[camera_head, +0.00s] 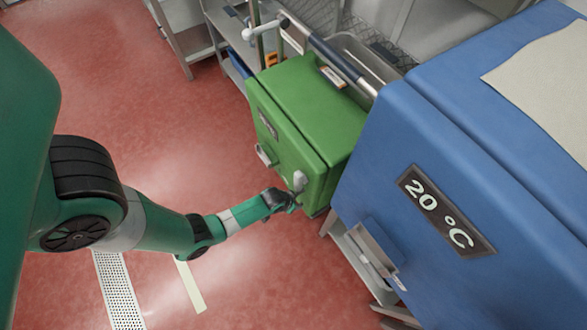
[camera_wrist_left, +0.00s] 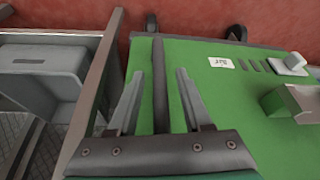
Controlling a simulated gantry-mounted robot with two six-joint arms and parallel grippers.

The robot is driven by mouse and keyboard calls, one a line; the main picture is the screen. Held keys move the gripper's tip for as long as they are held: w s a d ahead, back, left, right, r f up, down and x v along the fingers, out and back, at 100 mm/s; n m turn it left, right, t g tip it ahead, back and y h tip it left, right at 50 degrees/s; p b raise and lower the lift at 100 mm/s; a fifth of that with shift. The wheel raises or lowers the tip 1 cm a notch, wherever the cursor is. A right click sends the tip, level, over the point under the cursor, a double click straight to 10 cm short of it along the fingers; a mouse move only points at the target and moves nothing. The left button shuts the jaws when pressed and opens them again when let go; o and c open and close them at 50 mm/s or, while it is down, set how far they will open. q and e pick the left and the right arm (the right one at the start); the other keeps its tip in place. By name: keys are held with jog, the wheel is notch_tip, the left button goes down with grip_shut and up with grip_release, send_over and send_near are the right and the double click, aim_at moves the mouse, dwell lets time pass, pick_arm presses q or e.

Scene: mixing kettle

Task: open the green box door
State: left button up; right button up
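The green box (camera_head: 325,105) stands in the middle of the head view, with its green door (camera_head: 285,140) facing left. The door looks shut, with a narrow seam along its edge. A grey latch (camera_head: 265,155) and a grey fitting (camera_head: 299,181) are on the door face. My left gripper (camera_head: 293,200) is at the door's lower near corner. Nothing is held; contact with the door cannot be told. My right gripper is out of view.
A large blue box (camera_head: 450,150) with a "20 °C" plate stands close on the right. A metal sink bench (camera_head: 365,60) is behind the green box. A grey bin (camera_wrist_left: 45,80) is at left in the wrist view. The red floor (camera_head: 130,100) in front is mostly clear.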

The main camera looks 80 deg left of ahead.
pick_arm(q)
grip_shut()
dwell(1.3)
